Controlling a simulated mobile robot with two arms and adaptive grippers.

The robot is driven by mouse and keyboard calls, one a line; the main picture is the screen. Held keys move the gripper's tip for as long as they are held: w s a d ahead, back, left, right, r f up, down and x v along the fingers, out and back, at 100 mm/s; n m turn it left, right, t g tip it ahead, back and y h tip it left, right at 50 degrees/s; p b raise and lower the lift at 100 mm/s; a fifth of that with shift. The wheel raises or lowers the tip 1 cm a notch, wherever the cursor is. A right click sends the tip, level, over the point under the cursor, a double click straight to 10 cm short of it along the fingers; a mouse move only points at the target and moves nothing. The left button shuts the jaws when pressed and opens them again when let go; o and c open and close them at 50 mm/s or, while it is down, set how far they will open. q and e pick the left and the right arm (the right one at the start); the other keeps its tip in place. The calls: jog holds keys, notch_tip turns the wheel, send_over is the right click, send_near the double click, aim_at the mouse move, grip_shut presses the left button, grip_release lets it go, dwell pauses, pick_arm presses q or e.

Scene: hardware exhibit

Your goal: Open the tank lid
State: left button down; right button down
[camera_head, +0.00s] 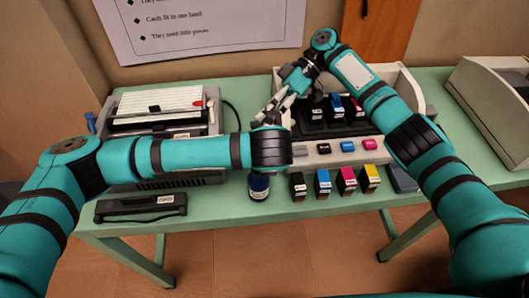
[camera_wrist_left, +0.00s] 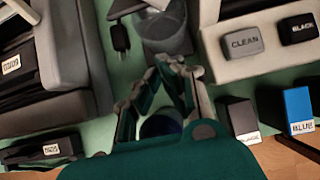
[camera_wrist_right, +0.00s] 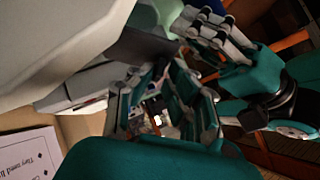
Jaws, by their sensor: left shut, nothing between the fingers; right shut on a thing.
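A clear, cup-like tank (camera_wrist_left: 172,38) stands beside the white printer unit in the left wrist view. In the head view it is mostly hidden by my grippers and left wrist. My right gripper (camera_head: 275,104) reaches down and left at the printer's left edge. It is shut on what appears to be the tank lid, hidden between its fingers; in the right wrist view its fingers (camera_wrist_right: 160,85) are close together. My left gripper (camera_wrist_left: 165,65) is shut and empty, pointing down beside the tank.
A dark bottle (camera_head: 258,187) stands just below my left wrist. Several ink cartridges, including a blue one (camera_head: 323,184), line the table's front. A grey machine (camera_head: 165,108) stands left, a beige box (camera_head: 492,98) right. CLEAN (camera_wrist_left: 243,42) and BLACK buttons are close by.

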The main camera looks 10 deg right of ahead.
pick_arm(q)
jog(key=shift+w+d+r, duration=0.1)
jog(key=shift+w+r, duration=0.45)
jog(key=shift+r, duration=0.3)
jog(key=shift+w+r, duration=0.5)
jog(key=shift+r, duration=0.3)
pick_arm(e)
jog(key=shift+w, duration=0.1)
pick_arm(q)
jog(key=shift+w+r, duration=0.5)
jog(key=shift+r, duration=0.25)
pick_arm(e)
jog(key=c, duration=1.5)
grip_release()
jog(key=shift+f, duration=0.15)
pick_arm(q)
jog(key=shift+w, duration=0.1)
pick_arm(e)
jog(key=shift+o, duration=0.3)
